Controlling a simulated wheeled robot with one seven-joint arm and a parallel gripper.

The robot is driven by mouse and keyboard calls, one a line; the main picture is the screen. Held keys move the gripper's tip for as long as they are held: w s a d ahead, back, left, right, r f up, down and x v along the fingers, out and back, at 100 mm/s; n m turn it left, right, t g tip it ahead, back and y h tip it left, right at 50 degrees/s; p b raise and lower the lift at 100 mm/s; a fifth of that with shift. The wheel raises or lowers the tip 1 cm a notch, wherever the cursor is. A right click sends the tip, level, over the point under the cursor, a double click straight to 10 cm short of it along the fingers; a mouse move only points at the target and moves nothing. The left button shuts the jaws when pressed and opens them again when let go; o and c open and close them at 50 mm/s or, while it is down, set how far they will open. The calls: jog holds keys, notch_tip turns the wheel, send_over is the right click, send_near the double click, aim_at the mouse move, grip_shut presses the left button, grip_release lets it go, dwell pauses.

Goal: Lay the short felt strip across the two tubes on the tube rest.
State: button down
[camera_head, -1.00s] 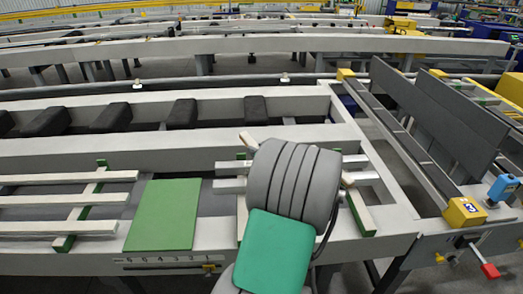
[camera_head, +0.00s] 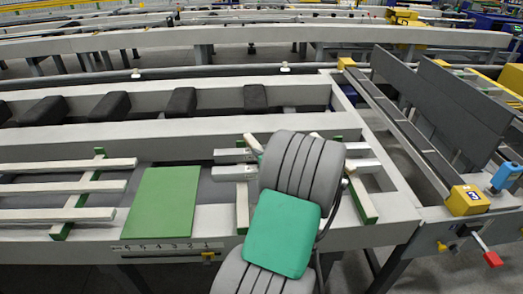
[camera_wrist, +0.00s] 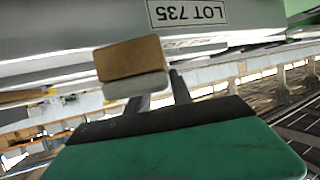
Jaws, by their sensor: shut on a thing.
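Two grey tubes, the rear one (camera_head: 233,155) and the front one (camera_head: 230,173), lie side by side across the tube rest (camera_head: 242,208) in the head view. My arm hides their middle. My gripper (camera_wrist: 160,95) is shut on a tan block-like piece with a pale underside, seen nearly end-on, which I take as the felt strip (camera_wrist: 133,60). A grey surface with an upside-down "LOT 735" label fills the top of the wrist view, close beyond the strip. I cannot tell whether the strip touches a tube. In the head view my arm covers the gripper.
A green pad (camera_head: 163,203) lies left of the tube rest. Pale slats (camera_head: 60,190) on green-edged bearers lie farther left. Black blocks (camera_head: 181,102) stand behind the rear rail. A yellow box (camera_head: 467,200) and tall dark plates (camera_head: 440,108) stand at the right.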

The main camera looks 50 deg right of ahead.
jog(key=shift+f+b, duration=0.55)
jog(key=shift+b, duration=0.1)
jog(key=c, duration=1.1)
grip_release()
jog(key=shift+o, duration=0.2)
jog(key=shift+s, duration=0.1)
